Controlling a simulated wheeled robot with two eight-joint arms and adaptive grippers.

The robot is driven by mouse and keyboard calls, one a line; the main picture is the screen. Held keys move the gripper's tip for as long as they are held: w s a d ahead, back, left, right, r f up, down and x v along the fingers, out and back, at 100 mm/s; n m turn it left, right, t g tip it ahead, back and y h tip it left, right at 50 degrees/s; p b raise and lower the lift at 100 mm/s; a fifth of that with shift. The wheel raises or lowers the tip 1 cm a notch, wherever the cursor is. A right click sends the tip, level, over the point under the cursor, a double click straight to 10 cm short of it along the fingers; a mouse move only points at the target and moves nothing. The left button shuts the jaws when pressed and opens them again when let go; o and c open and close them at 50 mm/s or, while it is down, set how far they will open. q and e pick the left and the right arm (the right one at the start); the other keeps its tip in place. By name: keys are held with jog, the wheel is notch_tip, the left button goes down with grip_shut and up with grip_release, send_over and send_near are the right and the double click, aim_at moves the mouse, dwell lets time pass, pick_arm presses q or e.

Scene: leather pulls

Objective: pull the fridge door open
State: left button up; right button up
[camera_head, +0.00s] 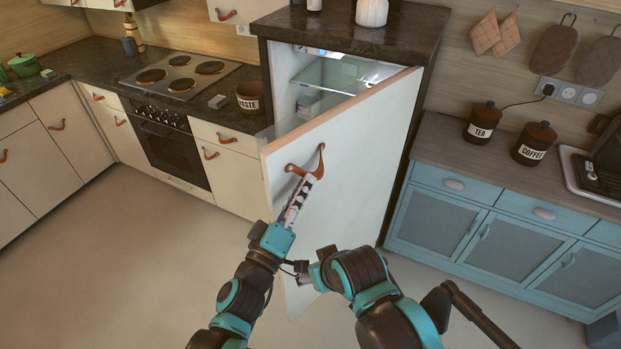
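The fridge door (365,150) is a white panel standing partly open, with its left edge swung out toward me. The lit fridge inside (335,75) shows above the door, with glass shelves. A brown leather pull (320,158) is on the upper left of the door's front. My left gripper (303,184) reaches up to the pull, and its fingertips are at the leather. The fingers look close together, but whether they grip the leather is too small to tell. My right gripper (306,274) is low in front of the door, partly hidden by its own arm, and its fingers are unclear.
A counter with a stove (180,76) and oven (168,147) runs along the left. A blue cabinet (500,240) stands to the right, with tea (482,123) and coffee (533,145) canisters on top. The floor (130,260) at the left is clear.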

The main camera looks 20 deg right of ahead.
pick_arm(q)
jog(key=v, duration=0.3)
jog(key=shift+s+d+f, duration=0.1)
jog(key=shift+s, duration=0.35)
pick_arm(e)
jog(key=shift+w+d+r+t, duration=0.25)
jog(key=shift+w+r, duration=0.2)
jog(key=shift+w, duration=0.1)
jog(key=shift+w+d+r+t, duration=0.2)
jog(key=shift+w+r+t, duration=0.05)
jog(key=shift+w+r, duration=0.25)
